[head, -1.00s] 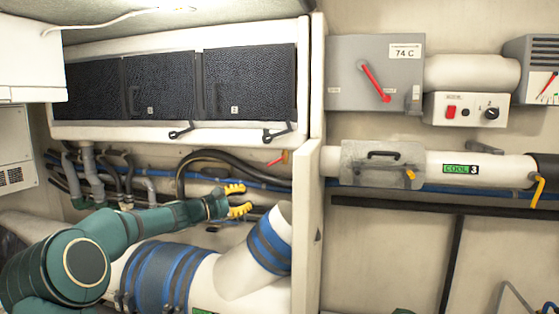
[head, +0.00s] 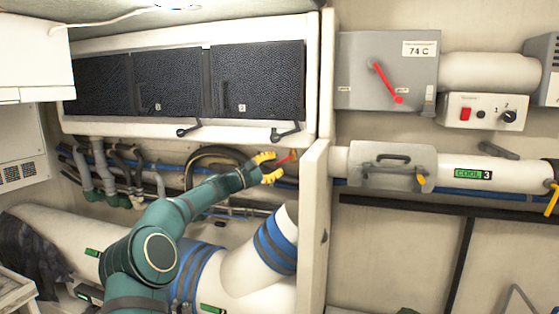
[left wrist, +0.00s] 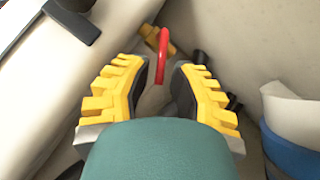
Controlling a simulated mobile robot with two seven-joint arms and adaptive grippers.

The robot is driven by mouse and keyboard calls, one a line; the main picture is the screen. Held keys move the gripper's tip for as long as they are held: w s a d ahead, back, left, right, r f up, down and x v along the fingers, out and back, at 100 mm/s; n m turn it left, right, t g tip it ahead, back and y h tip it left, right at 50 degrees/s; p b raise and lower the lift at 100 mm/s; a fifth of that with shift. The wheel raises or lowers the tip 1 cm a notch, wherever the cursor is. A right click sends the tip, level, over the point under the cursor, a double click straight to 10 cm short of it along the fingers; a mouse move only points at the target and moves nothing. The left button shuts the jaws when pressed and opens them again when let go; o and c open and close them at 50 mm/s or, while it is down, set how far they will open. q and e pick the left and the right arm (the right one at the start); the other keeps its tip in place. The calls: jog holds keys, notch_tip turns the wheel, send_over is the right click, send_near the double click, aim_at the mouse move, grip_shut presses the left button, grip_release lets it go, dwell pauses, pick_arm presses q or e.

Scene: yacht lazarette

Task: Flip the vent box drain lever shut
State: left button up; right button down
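A small red lever (head: 287,158) sits on a brass-coloured valve (head: 294,155) below the right end of a white box (head: 187,42) with dark mesh panels, close to a wall edge. My left gripper (head: 270,166) has yellow ridged fingers and reaches up to the lever from the left. In the left wrist view the fingers (left wrist: 163,88) are apart, and the red lever (left wrist: 163,55) stands ahead, between the fingertip lines. The brass valve body (left wrist: 157,38) shows behind it. I cannot tell whether a finger touches the lever. My right gripper is not in view.
Black latches (head: 286,131) hang under the box near the lever. A white upright panel edge (head: 313,210) stands just right of my gripper. Hoses (head: 205,160) run behind, and a fat white duct with blue bands (head: 272,243) lies below. A grey box (head: 385,72) has a larger red lever.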

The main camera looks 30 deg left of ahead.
pick_arm(q)
jog(key=shift+x, duration=1.05)
grip_shut()
